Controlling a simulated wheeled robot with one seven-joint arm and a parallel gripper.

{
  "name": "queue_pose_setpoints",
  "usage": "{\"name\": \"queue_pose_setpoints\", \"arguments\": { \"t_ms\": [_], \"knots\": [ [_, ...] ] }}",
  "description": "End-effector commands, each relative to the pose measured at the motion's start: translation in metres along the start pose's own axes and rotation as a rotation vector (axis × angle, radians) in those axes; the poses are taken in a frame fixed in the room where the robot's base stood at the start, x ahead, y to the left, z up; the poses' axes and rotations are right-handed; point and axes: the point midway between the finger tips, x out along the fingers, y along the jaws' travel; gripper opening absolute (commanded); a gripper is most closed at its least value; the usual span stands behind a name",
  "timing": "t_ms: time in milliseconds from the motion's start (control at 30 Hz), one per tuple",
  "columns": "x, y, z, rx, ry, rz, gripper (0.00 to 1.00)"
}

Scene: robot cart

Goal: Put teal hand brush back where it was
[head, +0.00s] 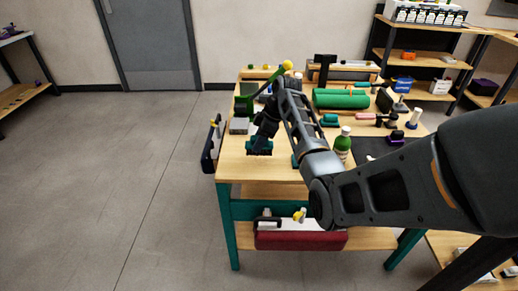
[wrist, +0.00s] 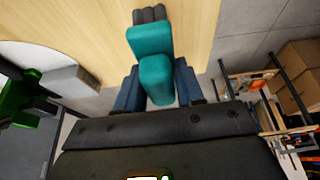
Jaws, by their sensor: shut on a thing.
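The teal hand brush (wrist: 152,42) is between the fingers of my gripper (wrist: 157,92) in the wrist view. It has a teal body and dark bristles at its far end. In the head view my gripper (head: 259,146) is over the left front part of the wooden workbench (head: 240,170), with the teal brush (head: 262,149) low in its jaws. My gripper is shut on the brush. I cannot tell whether the brush touches the bench top.
A green bottle (head: 343,143) stands right of my gripper. A green roll (head: 341,99) and several tools lie farther back. A grey block (head: 239,126) is just left behind the gripper. A red toolbox (head: 300,238) sits on the lower shelf.

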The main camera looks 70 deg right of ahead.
Motion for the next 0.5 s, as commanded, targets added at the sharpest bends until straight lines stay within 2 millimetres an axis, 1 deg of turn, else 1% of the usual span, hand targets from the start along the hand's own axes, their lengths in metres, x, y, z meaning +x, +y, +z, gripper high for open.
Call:
{"name": "queue_pose_setpoints", "arguments": {
  "t_ms": [200,300,500],
  "knots": [
    [0.025,-0.001,0.01,0.002,-0.001,-0.003,0.03],
    [0.034,-0.001,0.014,0.0,-0.001,-0.001,0.03],
    [0.037,-0.001,0.015,0.0,0.0,0.0,0.03]
  ]
}}
